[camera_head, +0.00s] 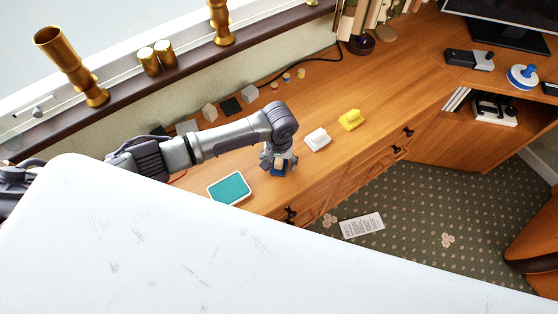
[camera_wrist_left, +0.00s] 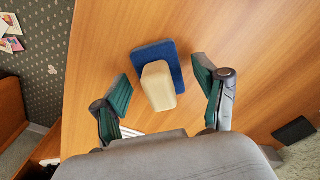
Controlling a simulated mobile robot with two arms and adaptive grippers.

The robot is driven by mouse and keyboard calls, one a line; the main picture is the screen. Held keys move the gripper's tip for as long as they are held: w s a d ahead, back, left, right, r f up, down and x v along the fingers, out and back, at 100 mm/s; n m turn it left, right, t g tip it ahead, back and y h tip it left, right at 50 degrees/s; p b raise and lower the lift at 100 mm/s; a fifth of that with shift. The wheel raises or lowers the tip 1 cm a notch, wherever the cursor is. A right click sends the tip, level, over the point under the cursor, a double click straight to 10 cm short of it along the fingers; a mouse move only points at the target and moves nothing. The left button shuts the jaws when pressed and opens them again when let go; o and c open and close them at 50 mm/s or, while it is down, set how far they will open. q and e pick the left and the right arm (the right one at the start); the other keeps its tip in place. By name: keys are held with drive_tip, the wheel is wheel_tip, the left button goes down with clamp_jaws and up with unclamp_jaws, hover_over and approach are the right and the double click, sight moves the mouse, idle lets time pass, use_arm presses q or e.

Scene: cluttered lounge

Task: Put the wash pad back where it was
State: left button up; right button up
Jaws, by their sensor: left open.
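A pad with a dark blue flat base and a cream block on top, which looks like the wash pad (camera_wrist_left: 159,82), lies on the wooden top in the left wrist view. Its blue edge shows under my gripper in the head view (camera_head: 278,173). My left gripper (camera_head: 279,165) is open above it. In the wrist view the two green-lined fingers (camera_wrist_left: 166,90) stand apart on either side of the block, with gaps on both sides. A teal tray with a white rim (camera_head: 229,188) lies to the left. My right gripper is not in view.
A white block-topped item (camera_head: 317,139) and a yellow one (camera_head: 350,120) stand to the right on the wooden counter (camera_head: 385,85). Small grey blocks (camera_head: 250,93) line the wall. The counter's front edge with drawers is close to my gripper. Gold candlesticks (camera_head: 72,65) stand on the sill.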

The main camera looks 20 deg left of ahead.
sight(279, 160)
use_arm(q)
wheel_tip(279, 160, up, 12)
idle(0.6)
drive_tip(key=shift+d, duration=0.1)
idle(0.4)
